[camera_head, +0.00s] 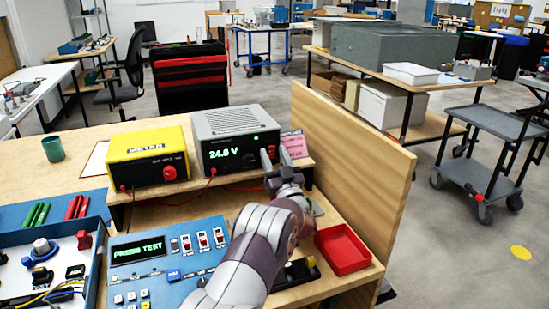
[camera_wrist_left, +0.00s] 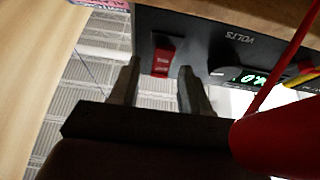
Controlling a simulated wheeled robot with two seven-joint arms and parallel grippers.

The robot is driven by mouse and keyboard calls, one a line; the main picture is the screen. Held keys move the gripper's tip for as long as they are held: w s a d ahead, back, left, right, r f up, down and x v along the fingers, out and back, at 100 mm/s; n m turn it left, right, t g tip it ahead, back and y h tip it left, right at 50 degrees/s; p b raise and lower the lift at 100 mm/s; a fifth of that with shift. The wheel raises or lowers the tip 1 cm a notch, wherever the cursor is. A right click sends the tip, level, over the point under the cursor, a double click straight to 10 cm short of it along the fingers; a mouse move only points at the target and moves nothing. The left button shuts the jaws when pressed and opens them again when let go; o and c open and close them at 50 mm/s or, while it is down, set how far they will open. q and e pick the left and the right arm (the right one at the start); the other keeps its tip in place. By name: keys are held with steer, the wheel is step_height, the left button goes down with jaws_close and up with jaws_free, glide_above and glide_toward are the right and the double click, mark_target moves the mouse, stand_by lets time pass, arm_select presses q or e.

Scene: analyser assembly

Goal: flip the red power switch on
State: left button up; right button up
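The red power switch (camera_wrist_left: 163,60) sits on the dark front panel of the grey power supply (camera_head: 236,135). In the head view only a small red bit of it (camera_head: 271,149) shows near my fingertips. My left gripper (camera_head: 274,161) is at the right end of that panel, fingers apart. In the left wrist view its two fingers (camera_wrist_left: 158,70) stand either side of the switch, with gaps, holding nothing. I cannot tell the switch's tilt. My right gripper is out of view.
A yellow meter (camera_head: 147,157) stands left of the supply on the same shelf. A wooden side panel (camera_head: 350,165) rises close on the right. Red leads run below. A blue test panel (camera_head: 170,262) and a red tray (camera_head: 342,249) are in front.

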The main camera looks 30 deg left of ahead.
arm_select(q)
steer(key=r, duration=0.2)
steer(key=d+r+p, duration=0.1)
steer(key=r, duration=0.2)
steer(key=d+r+p, duration=0.1)
steer(key=d+r, duration=0.5)
steer(key=d, duration=0.4)
steer(key=shift+d, duration=0.35)
steer(key=shift+f, duration=0.1)
